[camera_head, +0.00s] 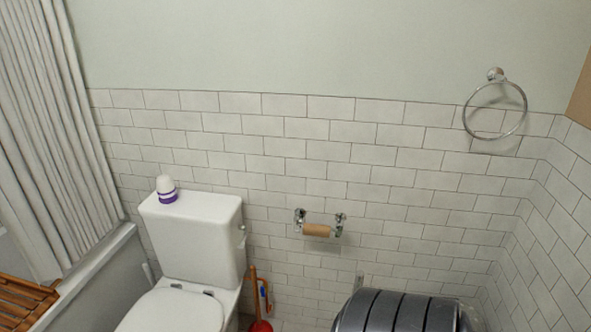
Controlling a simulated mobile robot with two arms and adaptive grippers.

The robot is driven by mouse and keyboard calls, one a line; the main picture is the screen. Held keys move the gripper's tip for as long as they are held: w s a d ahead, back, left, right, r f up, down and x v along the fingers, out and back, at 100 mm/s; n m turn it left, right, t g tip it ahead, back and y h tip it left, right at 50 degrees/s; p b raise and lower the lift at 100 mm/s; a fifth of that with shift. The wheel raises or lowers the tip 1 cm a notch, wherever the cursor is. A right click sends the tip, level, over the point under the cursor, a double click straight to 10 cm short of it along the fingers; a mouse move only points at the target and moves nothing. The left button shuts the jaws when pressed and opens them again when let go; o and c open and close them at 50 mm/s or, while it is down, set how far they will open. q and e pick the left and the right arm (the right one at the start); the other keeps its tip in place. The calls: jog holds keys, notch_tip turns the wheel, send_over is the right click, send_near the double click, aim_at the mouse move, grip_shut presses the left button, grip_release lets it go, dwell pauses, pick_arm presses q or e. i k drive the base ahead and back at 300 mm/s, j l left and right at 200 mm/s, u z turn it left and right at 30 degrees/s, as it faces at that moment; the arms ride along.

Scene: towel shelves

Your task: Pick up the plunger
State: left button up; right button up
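The plunger has a thin wooden handle (254,292) and a red rubber cup (260,326). It stands in the head view at the bottom, between the toilet and the tiled wall, just right of the toilet. The lower part of the cup is cut off by the picture's bottom edge. Neither of my grippers shows in the view.
A white toilet (193,240) stands left of the plunger, with a white and purple container (166,189) on its tank. A dark, banded rounded object (395,312) is at the bottom right. A bathtub (85,275) is left.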

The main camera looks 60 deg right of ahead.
aim_at(260, 323)
jog(key=z, duration=1.65)
